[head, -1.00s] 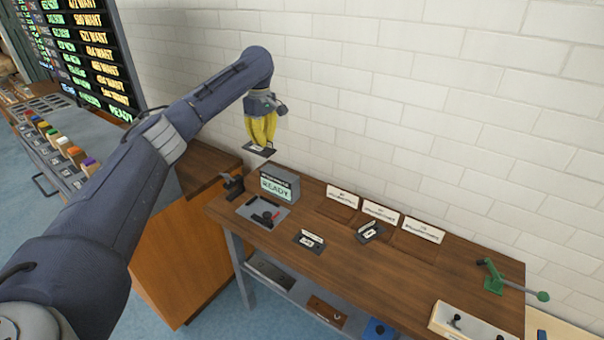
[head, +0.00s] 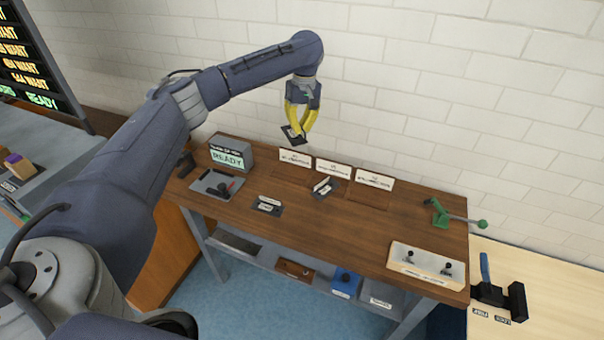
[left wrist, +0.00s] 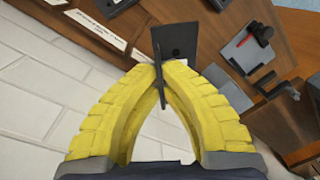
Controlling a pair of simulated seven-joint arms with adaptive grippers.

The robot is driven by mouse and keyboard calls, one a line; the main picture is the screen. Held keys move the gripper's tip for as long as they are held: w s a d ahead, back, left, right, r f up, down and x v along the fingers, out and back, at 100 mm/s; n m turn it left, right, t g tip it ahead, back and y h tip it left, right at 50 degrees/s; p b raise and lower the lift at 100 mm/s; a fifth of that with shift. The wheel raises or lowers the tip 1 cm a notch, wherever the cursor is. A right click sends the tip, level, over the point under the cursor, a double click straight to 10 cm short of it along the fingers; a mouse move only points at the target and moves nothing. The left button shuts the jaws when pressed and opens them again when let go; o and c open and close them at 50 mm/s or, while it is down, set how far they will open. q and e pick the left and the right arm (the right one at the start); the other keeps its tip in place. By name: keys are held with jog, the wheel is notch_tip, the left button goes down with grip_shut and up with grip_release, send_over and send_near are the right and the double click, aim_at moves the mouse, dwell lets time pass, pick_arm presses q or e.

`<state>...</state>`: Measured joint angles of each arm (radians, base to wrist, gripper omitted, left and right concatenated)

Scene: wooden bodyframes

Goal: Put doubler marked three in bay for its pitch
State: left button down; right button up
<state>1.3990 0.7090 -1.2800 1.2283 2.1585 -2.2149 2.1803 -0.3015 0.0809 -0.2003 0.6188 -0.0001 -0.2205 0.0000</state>
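My left gripper (head: 300,128) is shut on a small dark plate, a doubler (head: 291,135) with a light marking too small to read. It holds the plate in the air above the back of the bench, near the left bay. In the left wrist view the yellow fingertips (left wrist: 160,72) pinch the dark plate (left wrist: 180,38), which shows a hole. Three bays with white label cards line the back of the bench: left (head: 295,158), middle (head: 333,168), right (head: 374,179). A tagged doubler (head: 325,188) lies at the middle bay. Another (head: 268,205) lies in front. My right gripper is out of view.
A grey box reading READY (head: 231,154) and a grey tray with a red-marked tool (head: 217,184) stand at the left. A green lever (head: 442,215) and a white switch panel (head: 427,262) are at the right.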

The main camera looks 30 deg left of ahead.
aim_at(299, 179)
pick_arm(q)
notch_tip(299, 179, down, 20)
jog(key=shift+a+r, duration=0.1)
jog(key=shift+r, duration=0.1)
dwell(0.6)
jog(key=shift+f, duration=0.1)
jog(key=c, duration=1.6)
grip_release()
notch_tip(299, 179, up, 12)
jog(key=shift+w+d, duration=0.35)
jog(key=shift+w, duration=0.05)
